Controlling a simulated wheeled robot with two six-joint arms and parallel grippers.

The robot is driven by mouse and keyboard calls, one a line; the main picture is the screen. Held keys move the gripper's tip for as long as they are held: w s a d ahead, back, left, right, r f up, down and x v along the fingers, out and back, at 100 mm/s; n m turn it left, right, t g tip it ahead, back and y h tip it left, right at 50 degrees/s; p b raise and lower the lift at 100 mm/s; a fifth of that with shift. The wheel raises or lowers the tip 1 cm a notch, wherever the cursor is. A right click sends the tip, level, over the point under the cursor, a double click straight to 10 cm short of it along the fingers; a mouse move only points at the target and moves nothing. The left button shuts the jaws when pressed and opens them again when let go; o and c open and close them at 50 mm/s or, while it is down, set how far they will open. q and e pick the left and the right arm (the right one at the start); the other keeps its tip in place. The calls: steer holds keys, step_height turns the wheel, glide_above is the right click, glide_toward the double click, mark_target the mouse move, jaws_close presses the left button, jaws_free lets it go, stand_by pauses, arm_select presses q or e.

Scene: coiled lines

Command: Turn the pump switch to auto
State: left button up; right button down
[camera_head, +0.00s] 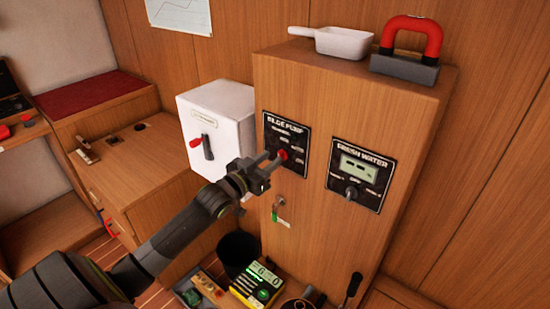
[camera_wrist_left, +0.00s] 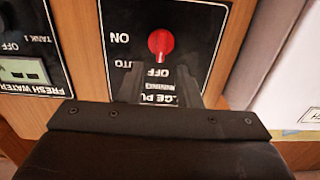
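The bilge pump panel (camera_head: 286,143) is a black plate on the front of the wooden cabinet. Its switch is a red knob (camera_head: 283,155), which also shows in the left wrist view (camera_wrist_left: 161,42), where the panel appears upside down. There the knob's narrow end seems to point toward the OFF label; ON and part of AUTO are readable beside it. My left gripper (camera_head: 271,161) is in front of the panel, close to the knob. Its fingers look apart, with panel lettering between them, and hold nothing. The knob lies beyond the fingertips. My right gripper is out of view.
The fresh water panel (camera_head: 361,174) is to the right, with its own dark knob. A white box (camera_head: 217,130) with a red-tipped lever stands left. A white scoop (camera_head: 334,41) and a red-handled object (camera_head: 411,47) sit on top. A key (camera_head: 279,213) hangs below the panel.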

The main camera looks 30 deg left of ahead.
mark_target(279, 153)
arm_select(q)
steer(key=shift+w+d, duration=0.15)
steer(key=shift+w, duration=1.4)
jaws_close()
